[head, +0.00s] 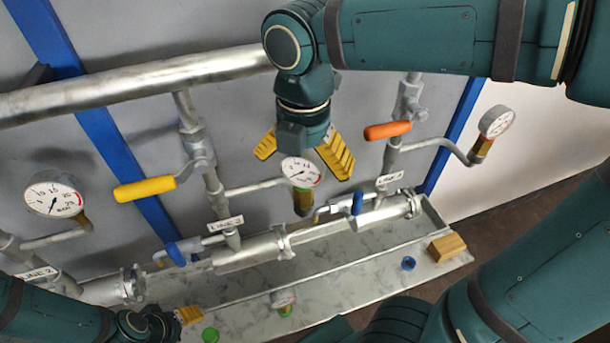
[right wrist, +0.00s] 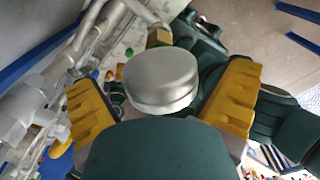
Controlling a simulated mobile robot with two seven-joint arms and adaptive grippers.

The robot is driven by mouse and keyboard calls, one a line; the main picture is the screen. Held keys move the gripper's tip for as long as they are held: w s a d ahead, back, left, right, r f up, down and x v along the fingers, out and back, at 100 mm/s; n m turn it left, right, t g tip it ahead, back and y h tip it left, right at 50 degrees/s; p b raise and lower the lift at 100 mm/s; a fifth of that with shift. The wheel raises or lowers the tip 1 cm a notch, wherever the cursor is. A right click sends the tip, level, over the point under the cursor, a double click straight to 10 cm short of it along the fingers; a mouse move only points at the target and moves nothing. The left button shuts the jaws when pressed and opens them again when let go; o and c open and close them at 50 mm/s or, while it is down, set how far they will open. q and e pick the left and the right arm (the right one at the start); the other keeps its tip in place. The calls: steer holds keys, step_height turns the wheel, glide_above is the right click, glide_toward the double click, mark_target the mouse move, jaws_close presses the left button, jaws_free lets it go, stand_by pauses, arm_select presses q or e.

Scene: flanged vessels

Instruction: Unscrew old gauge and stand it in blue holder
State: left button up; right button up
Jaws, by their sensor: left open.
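A round white-faced gauge (head: 300,172) on a brass stem is mounted on the thin side pipe of the middle line. My right gripper (head: 306,150) is over it, with yellow fingers spread on either side. In the right wrist view the gauge's silver back (right wrist: 160,80) lies between the open fingers (right wrist: 162,105), with gaps on both sides. The blue holder (head: 408,263) is a small ring on the tray ledge at the right; I see nothing standing in it. My left gripper (head: 182,318) is open low at the left, partly hidden by its own wrist.
Another gauge (head: 284,299) stands on the ledge at a green base. An empty-looking green holder (head: 210,335) is near my left gripper. Other mounted gauges are left (head: 54,198) and right (head: 496,122). Yellow (head: 146,189) and orange (head: 387,130) valve handles flank my right gripper. A wooden block (head: 447,247) sits at the ledge's right end.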

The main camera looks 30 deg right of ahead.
steer(key=shift+r, duration=0.1)
step_height(320, 180, up, 12)
steer(key=shift+f, duration=0.1)
stand_by(0.4)
